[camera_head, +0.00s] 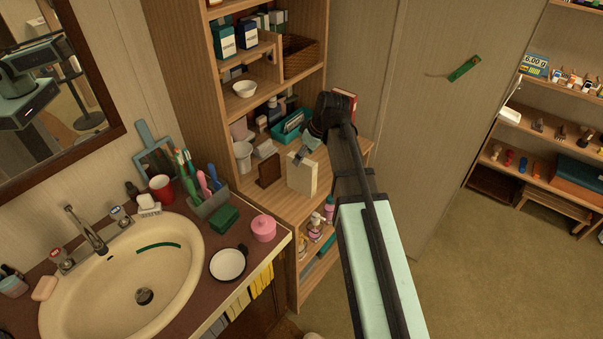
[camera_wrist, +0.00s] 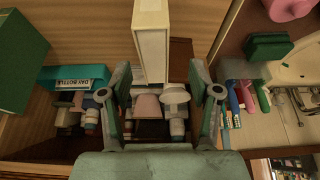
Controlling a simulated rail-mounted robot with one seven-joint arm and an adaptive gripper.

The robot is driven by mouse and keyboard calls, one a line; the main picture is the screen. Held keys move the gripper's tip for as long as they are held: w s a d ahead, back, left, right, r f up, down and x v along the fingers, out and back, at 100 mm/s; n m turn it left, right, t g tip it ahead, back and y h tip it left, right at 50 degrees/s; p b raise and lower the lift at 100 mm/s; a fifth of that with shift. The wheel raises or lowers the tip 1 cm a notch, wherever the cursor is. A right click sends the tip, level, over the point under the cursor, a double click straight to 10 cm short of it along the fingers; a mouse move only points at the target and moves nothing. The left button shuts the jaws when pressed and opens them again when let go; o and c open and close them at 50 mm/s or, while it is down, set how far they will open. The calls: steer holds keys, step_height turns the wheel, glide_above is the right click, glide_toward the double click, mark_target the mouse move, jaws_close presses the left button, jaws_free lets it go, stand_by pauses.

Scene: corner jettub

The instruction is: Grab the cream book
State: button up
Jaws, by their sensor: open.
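The cream book (camera_head: 302,178) stands upright on the wooden shelf unit's counter in the head view. In the wrist view the cream book (camera_wrist: 152,42) comes down from the top edge, with its near end between the two fingers in the picture.
A dark brown block (camera_head: 269,170) stands just left of the book. A white pitcher (camera_head: 242,156) and a teal basket (camera_head: 291,126) are behind it. A red box (camera_head: 344,98) is near my wrist. The sink counter (camera_head: 190,322) lies to the left.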

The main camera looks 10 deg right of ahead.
mark_target(302, 175)
steer(key=p+x, duration=0.2)
steer(key=x, duration=0.4)
steer(key=shift+w+d+f, duration=0.15)
steer(key=shift+w+f, duration=0.2)
steer(key=shift+f, duration=0.25)
stand_by(0.5)
jaws_close()
stand_by(0.3)
